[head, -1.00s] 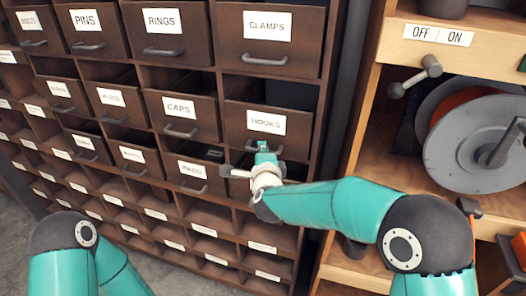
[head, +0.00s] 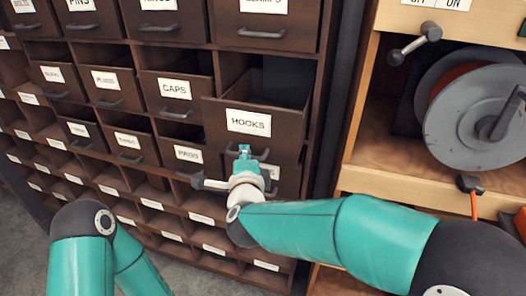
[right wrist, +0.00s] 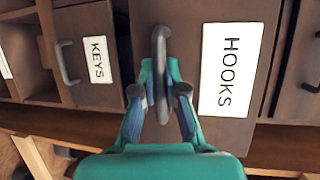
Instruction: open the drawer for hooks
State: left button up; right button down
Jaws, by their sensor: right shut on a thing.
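The dark brown HOOKS drawer (head: 285,124) is in the right column of the cabinet in the head view. It stands out from the cabinet, with its open inside showing above the front. Its white HOOKS label also shows sideways in the right wrist view (right wrist: 230,70). My right gripper (head: 244,155) is shut on the drawer's dark handle (right wrist: 161,50), with its teal fingers on either side of the handle in the right wrist view. My left arm shows at the lower left of the head view, but its gripper is out of view.
The CAPS drawer (head: 174,88) and PADS drawer (head: 188,154) are to the left. A KEYS drawer (right wrist: 90,60) shows in the right wrist view.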

jog(key=s+a+b, duration=0.2)
jog(key=s, duration=0.8)
jog(key=shift+s+a+f+b, duration=0.2)
jog(key=shift+f+b, duration=0.05)
jog(key=shift+b, duration=0.05)
jog(key=c, duration=1.2)
grip_release()
jog(key=shift+w, duration=0.1)
jog(key=shift+r, duration=0.1)
jog(key=v, duration=0.7)
jog(key=shift+s, duration=0.25)
